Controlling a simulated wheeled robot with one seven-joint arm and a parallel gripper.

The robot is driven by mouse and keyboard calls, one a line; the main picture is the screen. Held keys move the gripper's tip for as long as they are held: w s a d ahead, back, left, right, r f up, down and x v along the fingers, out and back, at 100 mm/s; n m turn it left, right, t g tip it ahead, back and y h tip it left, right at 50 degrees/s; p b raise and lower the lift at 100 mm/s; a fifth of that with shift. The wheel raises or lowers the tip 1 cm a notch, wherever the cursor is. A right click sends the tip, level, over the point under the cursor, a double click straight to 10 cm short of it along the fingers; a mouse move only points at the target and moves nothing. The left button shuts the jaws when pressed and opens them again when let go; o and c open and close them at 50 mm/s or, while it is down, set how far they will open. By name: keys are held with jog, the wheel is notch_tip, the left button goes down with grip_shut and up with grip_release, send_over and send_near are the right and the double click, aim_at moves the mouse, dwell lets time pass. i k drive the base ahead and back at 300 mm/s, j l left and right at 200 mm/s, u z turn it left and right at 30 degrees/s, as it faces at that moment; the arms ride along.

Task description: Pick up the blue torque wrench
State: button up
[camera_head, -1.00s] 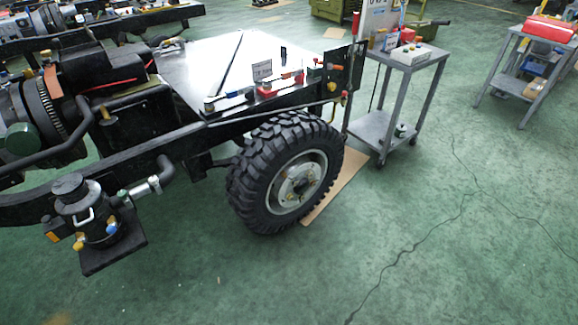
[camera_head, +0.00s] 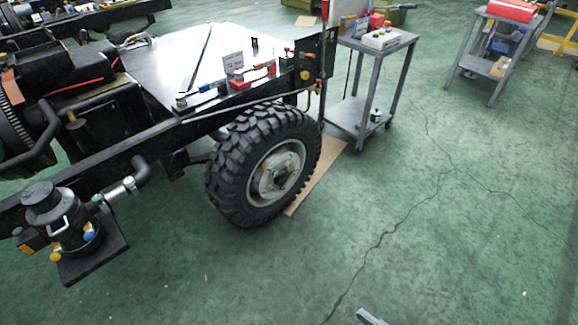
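A thin tool with a blue part, which looks like the blue torque wrench (camera_head: 207,88), lies along the near edge of the flat metal panel (camera_head: 180,61) on the vehicle chassis, above and left of the tyre. It is small in this view and its ends are hard to make out. A similar tool with a red part (camera_head: 240,83) lies to its right, by a small white sign (camera_head: 233,64). A small grey tip shows at the bottom edge and may be part of my gripper; too little shows to tell its state. Nothing shows touching the wrench.
A large tyre (camera_head: 228,165) stands below the panel edge. A grey cart (camera_head: 349,114) stands right of the chassis, and another cart (camera_head: 479,66) is farther right. A black pump-like unit (camera_head: 62,228) juts out at lower left. The green floor (camera_head: 430,240) in front is clear.

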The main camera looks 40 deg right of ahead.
aim_at(182, 101)
jog(key=i+l+z, duration=0.2)
jog(key=i, duration=1.15)
jog(key=i+l+z, duration=0.2)
jog(key=i, duration=1.2)
jog(key=j, duration=0.1)
